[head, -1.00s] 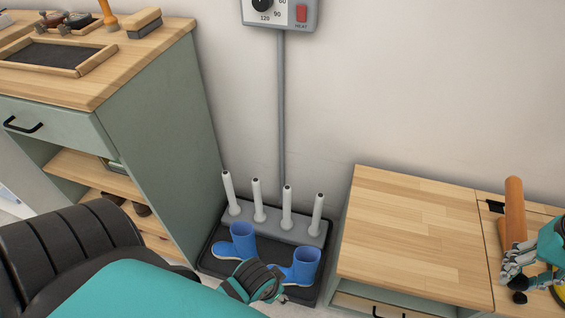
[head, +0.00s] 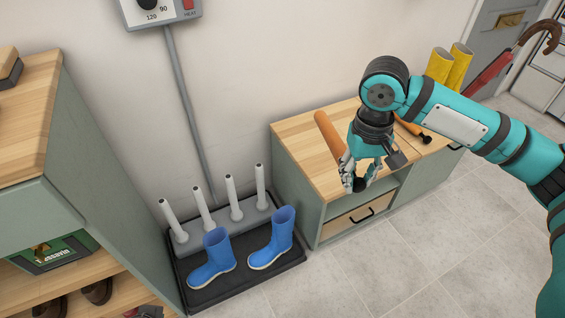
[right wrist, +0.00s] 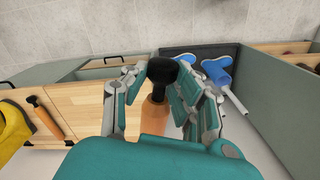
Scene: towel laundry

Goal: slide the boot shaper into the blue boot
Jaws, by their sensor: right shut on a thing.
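The boot shaper, an orange-brown wooden cylinder (head: 327,132) with a black knob, is in my right gripper (head: 360,180). The gripper is shut on its knob end. In the head view the shaper slants up and left from the fingers, over the bench. In the right wrist view its wooden body (right wrist: 155,117) and black knob (right wrist: 162,71) show between the fingers. Two blue boots stand upright on a black tray: a left one (head: 214,262) and a right one (head: 275,240), left of the gripper. Both openings look empty. My left gripper is not in view.
A grey rack with several white pegs (head: 236,198) stands behind the boots on the black tray (head: 283,263). A wooden-topped bench (head: 302,143) is right of the tray. A green cabinet (head: 100,170) is left. Yellow boots (head: 440,63) stand at the bench's far end.

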